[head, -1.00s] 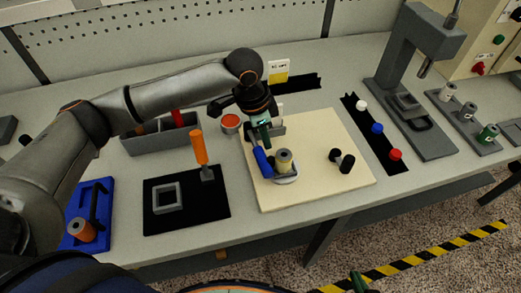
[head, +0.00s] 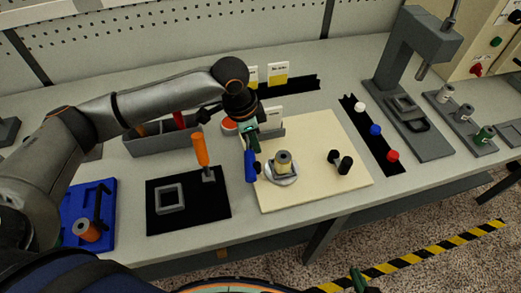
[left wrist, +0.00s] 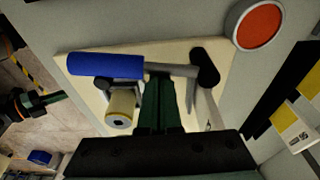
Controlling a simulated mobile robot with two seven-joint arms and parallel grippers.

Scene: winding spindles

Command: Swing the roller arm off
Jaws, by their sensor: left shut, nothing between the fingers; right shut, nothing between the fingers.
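The roller arm's blue roller (head: 250,167) stands to the left of the yellowish spool (head: 283,160), with a gap between them in the head view. In the left wrist view the blue roller (left wrist: 105,66) continues into a grey bar (left wrist: 172,70) that reaches a black end piece (left wrist: 205,66). The spool (left wrist: 121,106) shows below the roller there. My left gripper (head: 254,144) is shut and empty, right by the grey bar; its fingers (left wrist: 160,103) overlap the bar's edge in the picture, and contact is unclear. My right gripper (head: 357,284) is shut at the bottom edge.
The spool sits on a round grey base (head: 281,177) on a cream board (head: 315,188). A black two-knobbed piece (head: 341,161) stands to the right. An orange-handled tool (head: 200,150) stands on a black mat (head: 160,221) to the left, and a red-topped round tin (left wrist: 258,24) stands close by.

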